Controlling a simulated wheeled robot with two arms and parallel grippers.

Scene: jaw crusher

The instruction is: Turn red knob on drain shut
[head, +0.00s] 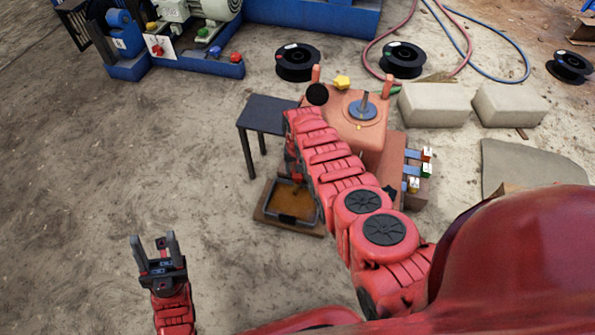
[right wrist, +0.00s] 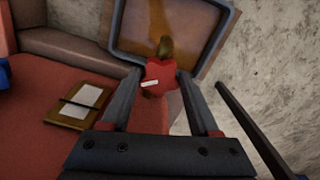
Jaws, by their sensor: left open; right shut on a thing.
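The red knob (right wrist: 159,76) with a small white label shows in the right wrist view, with a brass-coloured drain piece (right wrist: 165,47) just above it in the picture. My right gripper (right wrist: 160,82) is shut on the knob, one finger at each side. In the head view my right arm hides the knob and the drain. My left gripper (head: 153,241) is open and empty at the lower left of the head view, above bare ground and away from the machine.
A dark-rimmed tray (right wrist: 119,46) with brown content lies beyond the knob; it also shows in the head view (head: 271,208). The orange-red machine (head: 346,112) stands beside a dark small table (head: 262,112). Pale blocks (head: 434,105) lie right. Ground at left is clear.

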